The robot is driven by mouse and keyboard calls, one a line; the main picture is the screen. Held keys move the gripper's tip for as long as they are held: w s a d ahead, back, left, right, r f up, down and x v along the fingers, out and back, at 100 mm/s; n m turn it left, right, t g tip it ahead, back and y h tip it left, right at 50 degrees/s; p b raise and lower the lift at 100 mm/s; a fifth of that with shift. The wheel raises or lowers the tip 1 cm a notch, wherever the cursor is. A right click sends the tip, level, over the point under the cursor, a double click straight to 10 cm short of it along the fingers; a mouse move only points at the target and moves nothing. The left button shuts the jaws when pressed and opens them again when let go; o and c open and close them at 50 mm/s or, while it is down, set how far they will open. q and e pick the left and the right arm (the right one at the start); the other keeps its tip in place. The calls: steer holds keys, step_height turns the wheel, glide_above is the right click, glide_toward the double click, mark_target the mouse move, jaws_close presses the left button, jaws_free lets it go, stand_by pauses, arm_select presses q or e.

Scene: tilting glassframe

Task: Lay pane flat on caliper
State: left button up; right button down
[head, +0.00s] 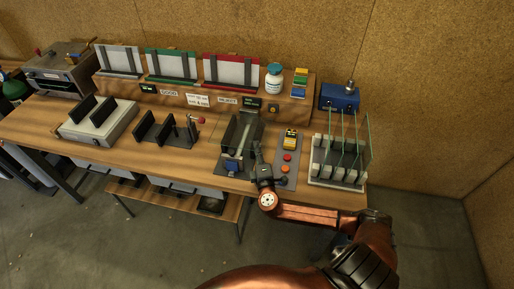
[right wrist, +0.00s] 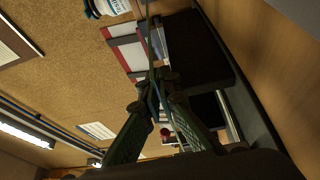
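The device I take for the caliper (head: 232,165) stands at the table's front middle, with dark uprights and a blue part at its front. My right gripper (head: 257,158) is just right of it, above the table's front part. In the right wrist view the gripper's fingertips (right wrist: 158,92) are close together on a thin, greenish, see-through pane (right wrist: 150,35), seen nearly edge-on. The pane runs up and down through the fingertips. My left gripper is not in view.
A control panel (head: 289,157) with red buttons stands right of the caliper. Further right is a rack of glass panes (head: 340,160). A black-plated stand (head: 170,132) is to the left. A raised shelf (head: 190,92) with coloured racks and a white jar (head: 273,78) lines the back.

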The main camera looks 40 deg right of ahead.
steer(key=shift+s+a+f+y, duration=0.15)
steer(key=shift+f+y, duration=0.15)
steer(key=shift+f, duration=0.35)
steer(key=c, duration=2.1)
jaws_free()
steer(key=shift+f, duration=0.1)
steer(key=v, duration=1.1)
steer(key=shift+s+a+r, duration=0.1)
steer(key=shift+s+r, duration=0.15)
steer(key=shift+s, duration=0.15)
